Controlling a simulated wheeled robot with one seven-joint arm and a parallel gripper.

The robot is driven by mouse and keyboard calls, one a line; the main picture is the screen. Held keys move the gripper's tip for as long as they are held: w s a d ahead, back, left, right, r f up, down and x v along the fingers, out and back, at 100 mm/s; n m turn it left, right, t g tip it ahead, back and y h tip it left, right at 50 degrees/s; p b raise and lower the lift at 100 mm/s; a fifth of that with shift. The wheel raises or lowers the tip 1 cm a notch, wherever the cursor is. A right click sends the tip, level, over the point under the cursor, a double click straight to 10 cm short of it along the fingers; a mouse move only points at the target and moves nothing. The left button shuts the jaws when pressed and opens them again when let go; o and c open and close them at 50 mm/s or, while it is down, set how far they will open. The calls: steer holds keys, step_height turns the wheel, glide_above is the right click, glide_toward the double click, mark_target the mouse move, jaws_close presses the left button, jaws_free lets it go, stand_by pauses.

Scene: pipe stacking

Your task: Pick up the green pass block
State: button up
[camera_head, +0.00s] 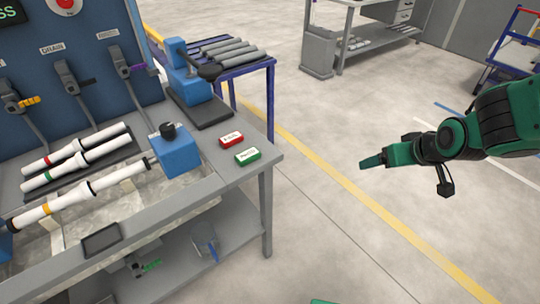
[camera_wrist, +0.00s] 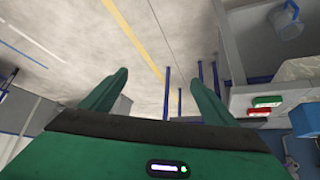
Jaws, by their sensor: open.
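The green pass block (camera_head: 248,157) lies flat on the grey bench's right front corner, with a white label on top. The red block (camera_head: 231,139) lies just behind it. My gripper (camera_head: 374,162) is off to the right of the bench, over open floor, well apart from both blocks. In the wrist view its two green fingers (camera_wrist: 160,92) are spread, with nothing between them.
The grey bench (camera_head: 262,168) carries white pipes (camera_head: 100,193), a blue clamp (camera_head: 178,150) and a lever vise (camera_head: 190,75). A blue-legged table (camera_head: 269,64) with grey pipes stands behind. The floor between bench and arm is clear.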

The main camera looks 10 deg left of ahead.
steer(key=a+f+n+t+y, duration=0.1)
steer(key=a+n+y, duration=0.1)
steer(key=a, duration=0.7)
steer(key=a+f+n+t+y, duration=0.1)
steer(key=a+f+n+y, duration=0.1)
steer(key=a, duration=0.8)
steer(key=n+y, duration=0.2)
steer(key=y, duration=0.2)
glide_toward(249, 154)
steer(key=shift+x, duration=4.6)
steer(key=c, duration=1.1)
